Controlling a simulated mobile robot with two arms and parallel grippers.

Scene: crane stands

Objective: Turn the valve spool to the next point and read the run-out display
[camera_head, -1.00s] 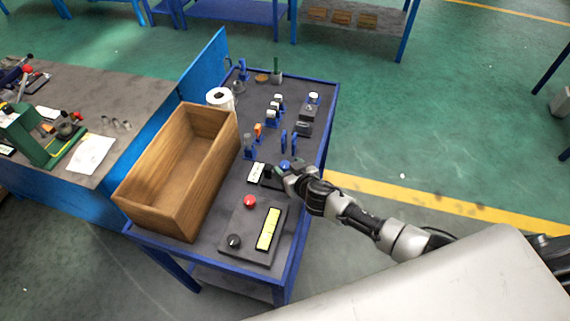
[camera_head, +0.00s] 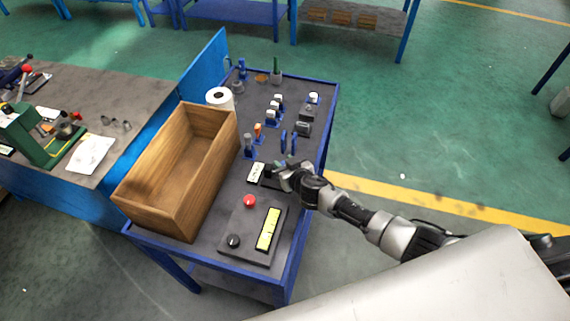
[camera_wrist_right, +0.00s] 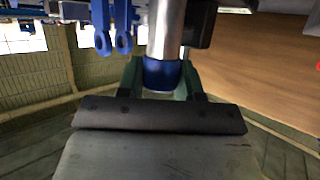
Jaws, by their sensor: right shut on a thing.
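My right gripper (camera_head: 284,172) is at the right side of the blue-framed bench, among the fixtures, and hides most of what it holds in the head view. In the right wrist view, the gripper's green fingers (camera_wrist_right: 162,80) are shut on the blue end of a bright metal cylinder, the valve spool (camera_wrist_right: 166,30). I cannot tell its angle. A yellow-green display strip (camera_head: 269,229) sits on a dark control box (camera_head: 240,222) at the near end of the bench; no reading is legible. My left gripper is not in view.
An open wooden box (camera_head: 143,208) fills the bench's left side. The control box carries a red button (camera_head: 250,201) and black knob (camera_head: 233,241). A white roll (camera_head: 220,97) and small blue fixtures (camera_head: 272,114) stand farther back. Blue uprights (camera_wrist_right: 113,38) stand close to the spool.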

